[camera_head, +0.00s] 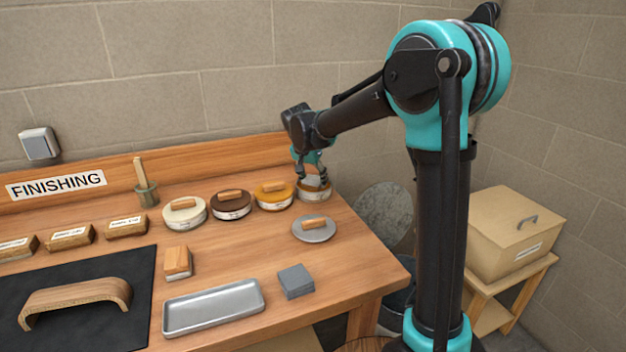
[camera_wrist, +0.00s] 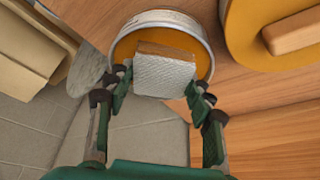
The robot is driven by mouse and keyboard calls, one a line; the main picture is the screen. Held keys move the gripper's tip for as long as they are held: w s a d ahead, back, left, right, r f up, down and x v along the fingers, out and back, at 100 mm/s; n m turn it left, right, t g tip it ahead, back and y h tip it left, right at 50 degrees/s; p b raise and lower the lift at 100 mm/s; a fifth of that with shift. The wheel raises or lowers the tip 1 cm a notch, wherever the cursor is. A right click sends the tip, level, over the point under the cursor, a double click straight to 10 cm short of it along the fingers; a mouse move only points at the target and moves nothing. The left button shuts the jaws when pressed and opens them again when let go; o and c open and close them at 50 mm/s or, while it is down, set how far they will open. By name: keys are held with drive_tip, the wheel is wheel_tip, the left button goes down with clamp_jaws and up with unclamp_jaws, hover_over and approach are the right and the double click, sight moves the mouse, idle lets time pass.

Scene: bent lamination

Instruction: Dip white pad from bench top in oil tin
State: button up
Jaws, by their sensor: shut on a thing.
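My gripper (camera_head: 311,177) is at the right rear of the bench, over an open round tin (camera_head: 316,195). In the wrist view my gripper (camera_wrist: 158,82) is shut on a white pad (camera_wrist: 165,76) with a wooden back, one finger on each side. The open tin (camera_wrist: 126,47) holds amber oil and lies directly behind the pad in that view. I cannot tell whether the pad touches the oil. The tin's grey lid (camera_head: 316,235) with a wooden knob lies on the bench in front of it.
Several lidded tins, including an amber-topped one (camera_head: 274,196), stand left of the open tin. A wood block with a pale base (camera_head: 177,264), a metal tray (camera_head: 213,306) and a grey block (camera_head: 296,281) are nearer the front. The bench's right edge is close.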

drive_tip(key=shift+r, duration=0.1)
drive_tip(key=shift+r, duration=1.4)
drive_tip(key=shift+r, duration=2.5)
